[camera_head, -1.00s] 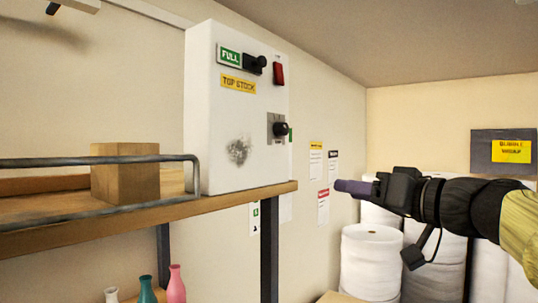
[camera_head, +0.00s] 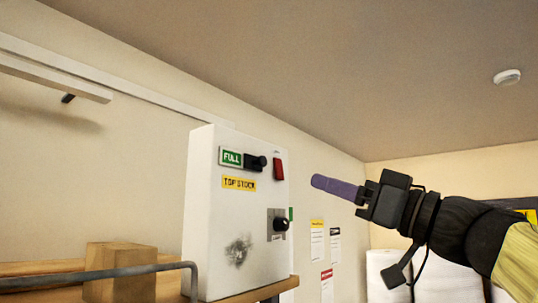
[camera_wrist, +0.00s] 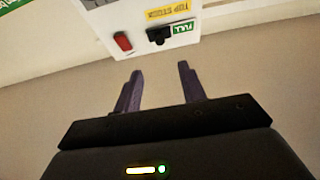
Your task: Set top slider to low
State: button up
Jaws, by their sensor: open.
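A white control box (camera_head: 205,215) stands on a wooden shelf. Near its top, a black slider knob (camera_head: 257,162) sits just right of a green "FULL" label (camera_head: 230,157), above a yellow "TOP STOCK" label (camera_head: 238,183). A second black knob (camera_head: 280,224) is lower on a metal plate. My gripper (camera_head: 334,187) is right of the box, apart from it, with purple fingers pointing left. In the wrist view the fingers (camera_wrist: 159,88) are spread and empty; the slider knob (camera_wrist: 158,36) appears upside down beyond them.
A red switch (camera_head: 279,169) is right of the slider knob. A wooden block (camera_head: 110,262) and a metal rail (camera_head: 95,274) are left of the box. White rolls (camera_head: 388,272) stand below my arm. The space between gripper and box is clear.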

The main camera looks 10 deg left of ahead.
aim_at(265, 161)
jog(key=p+x, duration=0.8)
jog(key=x, duration=0.5)
jog(key=shift+r, duration=0.1)
jog(key=shift+w+a+r+p, duration=0.1)
jog(key=shift+a+p, duration=0.2)
jog(key=shift+a, duration=0.15)
grip_shut()
